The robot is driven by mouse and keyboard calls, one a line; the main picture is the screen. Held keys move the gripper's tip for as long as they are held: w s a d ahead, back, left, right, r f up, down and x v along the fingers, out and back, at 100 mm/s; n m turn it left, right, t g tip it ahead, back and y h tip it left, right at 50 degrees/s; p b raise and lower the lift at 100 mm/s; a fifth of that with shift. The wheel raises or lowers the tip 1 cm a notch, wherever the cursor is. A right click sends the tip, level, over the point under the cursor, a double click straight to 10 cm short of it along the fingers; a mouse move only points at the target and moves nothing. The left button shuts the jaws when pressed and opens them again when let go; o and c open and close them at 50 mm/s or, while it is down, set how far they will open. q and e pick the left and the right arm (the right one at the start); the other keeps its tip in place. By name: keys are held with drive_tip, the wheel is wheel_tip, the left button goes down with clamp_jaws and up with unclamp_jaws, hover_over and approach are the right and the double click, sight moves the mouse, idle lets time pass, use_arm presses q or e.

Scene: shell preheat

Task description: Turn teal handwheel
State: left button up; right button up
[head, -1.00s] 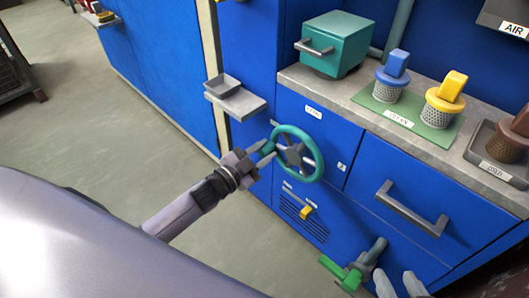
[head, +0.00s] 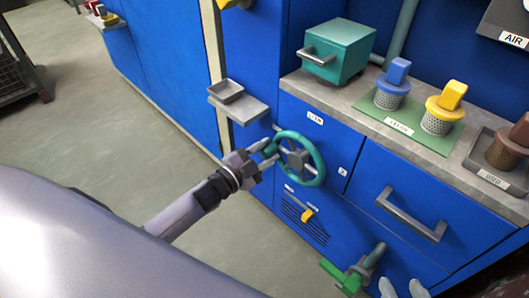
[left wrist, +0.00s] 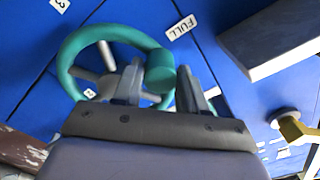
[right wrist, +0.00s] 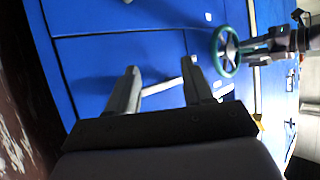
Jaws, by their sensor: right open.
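The teal handwheel (head: 318,160) is mounted on the blue cabinet front, with a grey hub and spokes and a teal knob on its rim. It also shows in the left wrist view (left wrist: 68,55) and the right wrist view (right wrist: 217,55). My left gripper (head: 264,151) is at the wheel's left side. In the left wrist view its fingers (left wrist: 158,85) stand on either side of the knob (left wrist: 160,68) and look closed against it. My right gripper (right wrist: 158,90) is open and empty, low at the right in the head view (head: 402,288), near a green-handled pipe valve.
A small grey shelf (head: 240,106) juts out left of the wheel. A grey drawer handle (head: 411,214) is to the right. The green valve handle (head: 340,276) sticks out below. The counter above holds a teal box (head: 340,48) and blue and yellow-topped baskets. Open floor lies left.

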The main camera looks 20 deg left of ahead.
use_arm(q)
drive_tip(key=shift+o, duration=0.9)
drive_tip(key=shift+r, duration=0.15)
drive_tip(key=p+v, duration=0.1)
drive_tip(key=v, duration=0.4)
drive_tip(key=shift+s+a, duration=0.15)
drive_tip(key=shift+s, duration=0.2)
drive_tip(key=shift+s+a+p, duration=0.25)
drive_tip(key=shift+s+p, duration=0.1)
drive_tip(key=shift+s, duration=0.3)
use_arm(e)
drive_tip(key=shift+s+d+f, duration=0.15)
drive_tip(key=shift+d, duration=0.2)
drive_tip(key=shift+s+d+f, duration=0.15)
drive_tip(key=shift+d, duration=0.2)
